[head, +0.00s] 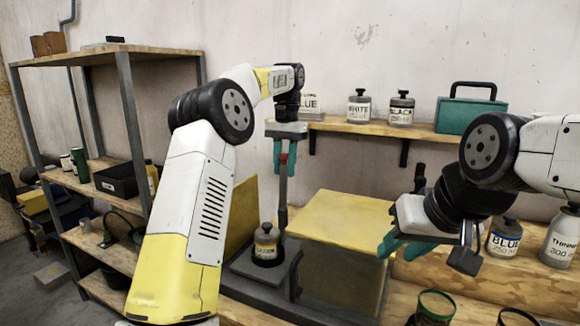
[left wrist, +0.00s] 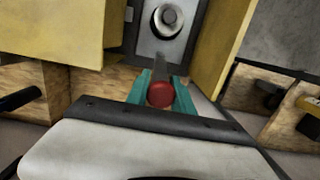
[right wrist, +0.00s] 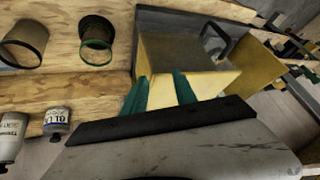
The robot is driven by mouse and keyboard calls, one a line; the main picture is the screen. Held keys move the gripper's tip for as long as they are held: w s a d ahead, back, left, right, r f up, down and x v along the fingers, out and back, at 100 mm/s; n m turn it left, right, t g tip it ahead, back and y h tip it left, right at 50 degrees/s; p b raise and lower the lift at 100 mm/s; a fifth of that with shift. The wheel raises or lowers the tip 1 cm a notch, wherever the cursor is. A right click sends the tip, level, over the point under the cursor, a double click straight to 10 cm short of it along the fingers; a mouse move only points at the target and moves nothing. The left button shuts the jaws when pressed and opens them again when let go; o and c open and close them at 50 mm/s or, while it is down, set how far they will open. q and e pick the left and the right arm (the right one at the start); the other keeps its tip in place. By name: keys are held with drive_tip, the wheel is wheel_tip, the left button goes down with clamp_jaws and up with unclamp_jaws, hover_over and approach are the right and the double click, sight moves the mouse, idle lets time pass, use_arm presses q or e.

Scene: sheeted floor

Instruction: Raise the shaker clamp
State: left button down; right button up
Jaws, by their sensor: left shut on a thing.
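The shaker has a dark base with a yellow box-shaped body (head: 345,219) and a second yellow panel (head: 240,215). A labelled grey can (head: 266,243) stands upright on its plate between them. The clamp shows as a grey upright bar (head: 283,195) with a red knob (head: 284,158) at its top. My left gripper (head: 289,155) points down at the knob. In the left wrist view its teal fingers (left wrist: 161,92) are shut on either side of the red knob. My right gripper (head: 400,245) is open and empty, right of the yellow body; its fingers (right wrist: 160,90) are apart.
A wall shelf (head: 345,126) carries labelled bottles (head: 359,106) and a green toolbox (head: 471,114). A BLUE can (head: 504,237) and a larger labelled container (head: 562,238) stand at the right. Open cups (head: 433,306) are on the front bench. A shelving rack (head: 130,110) stands at the left.

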use_arm(q)
drive_tip(key=shift+f, duration=0.15)
drive_tip(key=c, duration=1.1)
unclamp_jaws()
drive_tip(key=shift+w, duration=0.1)
drive_tip(key=shift+c, duration=0.2)
drive_tip(key=shift+d+r, duration=0.1)
drive_tip(key=shift+r, duration=1.75)
drive_tip(key=s+d+r, duration=0.1)
drive_tip(key=s+d, duration=0.1)
drive_tip(key=s, duration=1.4)
drive_tip(key=shift+r, duration=0.15)
